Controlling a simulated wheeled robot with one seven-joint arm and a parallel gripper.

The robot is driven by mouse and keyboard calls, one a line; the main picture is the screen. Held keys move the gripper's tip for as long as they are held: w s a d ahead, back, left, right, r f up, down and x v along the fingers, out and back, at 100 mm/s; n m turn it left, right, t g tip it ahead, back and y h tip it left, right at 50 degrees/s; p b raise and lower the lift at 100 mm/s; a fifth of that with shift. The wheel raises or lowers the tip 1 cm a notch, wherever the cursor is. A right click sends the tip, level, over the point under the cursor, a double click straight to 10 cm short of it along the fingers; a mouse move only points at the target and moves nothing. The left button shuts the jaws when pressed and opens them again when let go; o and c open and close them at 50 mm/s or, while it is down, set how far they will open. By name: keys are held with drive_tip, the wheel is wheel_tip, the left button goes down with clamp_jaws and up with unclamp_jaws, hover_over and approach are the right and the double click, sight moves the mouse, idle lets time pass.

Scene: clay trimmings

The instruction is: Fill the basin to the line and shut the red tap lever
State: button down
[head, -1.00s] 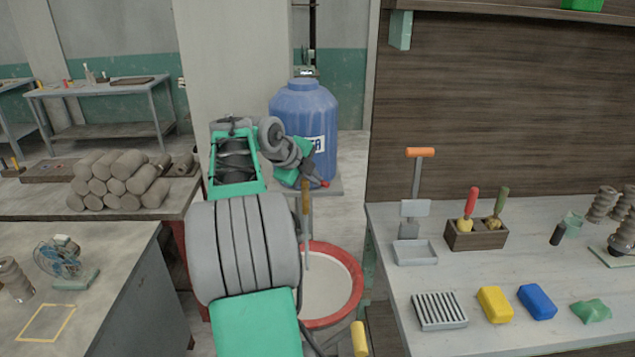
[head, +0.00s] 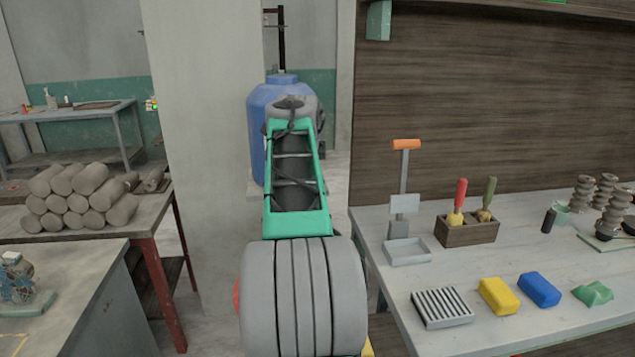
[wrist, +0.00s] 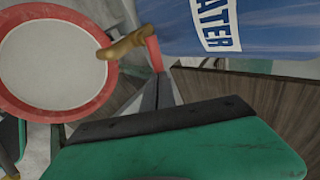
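The blue water barrel (head: 257,105) stands behind my arm in the head view; its WATER label side (wrist: 235,22) fills the top of the wrist view. The brass tap (wrist: 122,46) sticks out from it, with the red lever (wrist: 154,54) at its right end. The red-rimmed basin (wrist: 108,88) is at the left, its pale round inside partly below the spout. I cannot make out a fill line or a water stream.
A workbench (head: 385,300) on the right holds a wooden tool box (head: 468,231), a ribbed grey block (head: 441,308) and yellow (head: 498,296) and blue (head: 539,289) blocks. Stacked clay logs (head: 80,196) lie on a table at the left. A pale pillar (head: 205,150) stands left of the barrel.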

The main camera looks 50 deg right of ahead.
drive_tip(key=shift+w+d, duration=0.15)
drive_tip(key=shift+d, duration=0.3)
idle(0.4)
